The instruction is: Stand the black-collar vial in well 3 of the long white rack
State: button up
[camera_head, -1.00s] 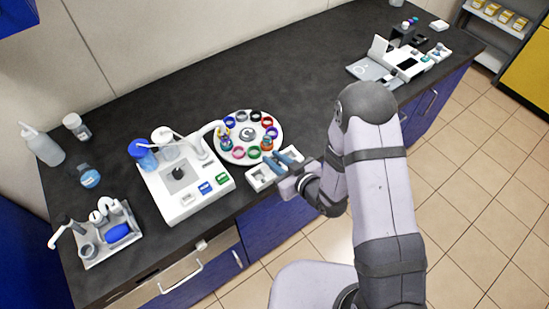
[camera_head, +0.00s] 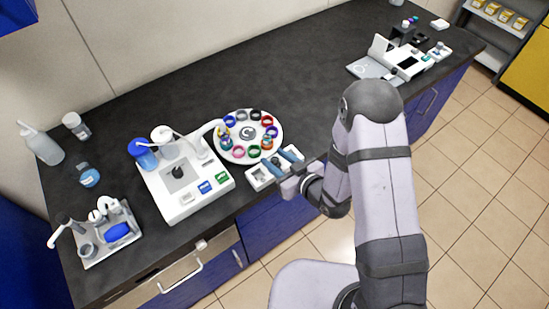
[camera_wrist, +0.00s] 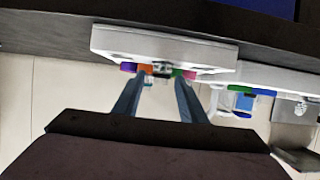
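The long white rack (camera_head: 256,183) lies at the bench's front edge, beside the round carousel. It also shows in the wrist view (camera_wrist: 110,40), upside down. My gripper (camera_head: 281,162) is over the rack with its two blue fingers spread apart. In the wrist view, the gripper (camera_wrist: 160,75) is open, with clear gaps inside both fingers. A small dark and greenish piece (camera_wrist: 162,69) shows between the fingertips at the rack's edge. I cannot tell whether it is the black-collar vial or a carousel item behind. The fingers hide part of the rack, so its well numbers are unreadable.
The white carousel (camera_head: 247,155) with several coloured collars stands just behind the rack. A white bioreactor unit (camera_head: 176,203) with blue and green buttons stands to the left. A small tray (camera_head: 96,254) is at far left. The bench behind the carousel is clear.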

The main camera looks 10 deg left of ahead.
jog(key=p+v, duration=0.5)
jog(key=v, duration=0.6)
jog(key=shift+s+d, duration=0.1)
jog(key=shift+f, duration=0.1)
